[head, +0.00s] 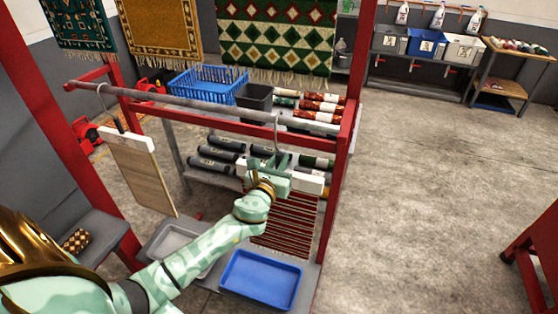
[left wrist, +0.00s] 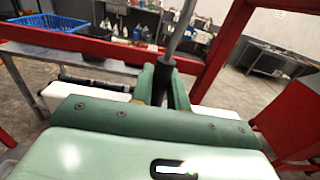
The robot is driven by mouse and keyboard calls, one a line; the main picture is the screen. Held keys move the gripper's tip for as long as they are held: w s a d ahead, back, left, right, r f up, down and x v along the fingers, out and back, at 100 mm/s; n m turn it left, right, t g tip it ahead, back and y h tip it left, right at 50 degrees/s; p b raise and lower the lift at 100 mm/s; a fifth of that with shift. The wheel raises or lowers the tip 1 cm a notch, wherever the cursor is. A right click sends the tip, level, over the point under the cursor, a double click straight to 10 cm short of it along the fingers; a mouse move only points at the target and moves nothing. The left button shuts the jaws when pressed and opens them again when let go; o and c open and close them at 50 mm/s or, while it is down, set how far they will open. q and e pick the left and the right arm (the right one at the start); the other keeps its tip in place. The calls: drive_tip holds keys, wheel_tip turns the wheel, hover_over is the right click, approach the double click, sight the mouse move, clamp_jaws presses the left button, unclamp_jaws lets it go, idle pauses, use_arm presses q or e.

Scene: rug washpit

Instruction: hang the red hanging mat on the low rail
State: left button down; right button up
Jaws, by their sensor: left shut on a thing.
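The red hanging mat (head: 285,222) has dark and pale stripes and hangs below a white hanger bar (head: 308,183). A thin metal hook rises from the bar to the low rail (head: 190,104), a grey bar across the red frame. The hook top overlaps the rail; I cannot tell whether it rests on it. My left gripper (head: 279,165) is shut on the hanger's neck. In the left wrist view, the black neck (left wrist: 166,72) sits between my green fingers (left wrist: 164,88), with white bar (left wrist: 88,97) on both sides. My right gripper is not in view.
A beige mat (head: 143,175) hangs at the rail's left. A blue tray (head: 261,279) and a grey tray (head: 175,243) lie below. Rolled rugs (head: 322,106), a blue basket (head: 205,82) and a dark bin (head: 254,97) stand behind.

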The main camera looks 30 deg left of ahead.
use_arm(q)
drive_tip(key=c, duration=1.3)
unclamp_jaws()
drive_tip(key=shift+s, duration=0.15)
drive_tip(key=v, duration=1.6)
drive_tip(key=shift+d, duration=0.15)
